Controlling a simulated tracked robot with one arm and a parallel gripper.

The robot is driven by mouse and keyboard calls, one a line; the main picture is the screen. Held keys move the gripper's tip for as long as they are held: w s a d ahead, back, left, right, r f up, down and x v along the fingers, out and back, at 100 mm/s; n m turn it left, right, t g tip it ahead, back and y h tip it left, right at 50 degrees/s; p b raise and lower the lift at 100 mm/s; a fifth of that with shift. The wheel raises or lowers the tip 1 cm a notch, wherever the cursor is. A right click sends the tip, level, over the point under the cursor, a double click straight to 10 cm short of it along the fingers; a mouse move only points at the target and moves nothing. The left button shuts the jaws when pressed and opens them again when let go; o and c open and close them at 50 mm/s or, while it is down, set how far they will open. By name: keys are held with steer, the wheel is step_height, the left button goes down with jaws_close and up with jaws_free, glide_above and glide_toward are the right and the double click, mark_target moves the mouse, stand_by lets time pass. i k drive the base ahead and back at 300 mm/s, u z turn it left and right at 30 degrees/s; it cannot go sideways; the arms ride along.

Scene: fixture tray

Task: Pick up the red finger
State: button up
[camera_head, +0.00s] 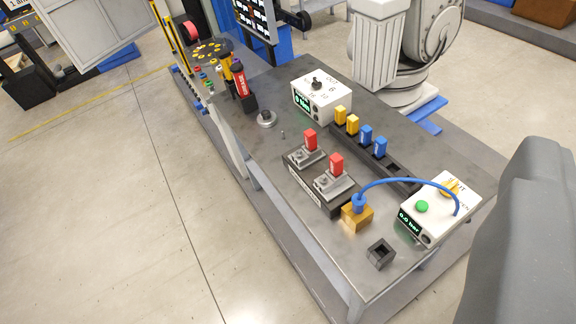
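Two small red fingers stand upright on a dark fixture block (318,198) in the middle of the table. The farther red finger (310,139) and the nearer red finger (336,164) each sit on a grey metal clamp-like mount. A dark rack (396,171) to their right holds two yellow fingers (346,120) and two blue fingers (372,140), with an empty slot near its front end. The fingertips of my gripper do not show. A large grey shape at the right edge appears to be part of my own arm.
A brass block (357,216) with a blue hose runs to a white pressure box (440,207). A black square socket (381,253) lies near the front edge. A white dial box (321,97) and a grey disc (267,119) stand farther back. The floor left of the table is clear.

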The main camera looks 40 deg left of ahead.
mark_target(310, 135)
steer(key=z, duration=0.2)
steer(key=k, duration=0.25)
steer(key=u, duration=0.9)
steer(key=i, duration=0.8)
steer(key=z, duration=2.9)
steer(key=k, duration=1.05)
steer(key=u, duration=0.05)
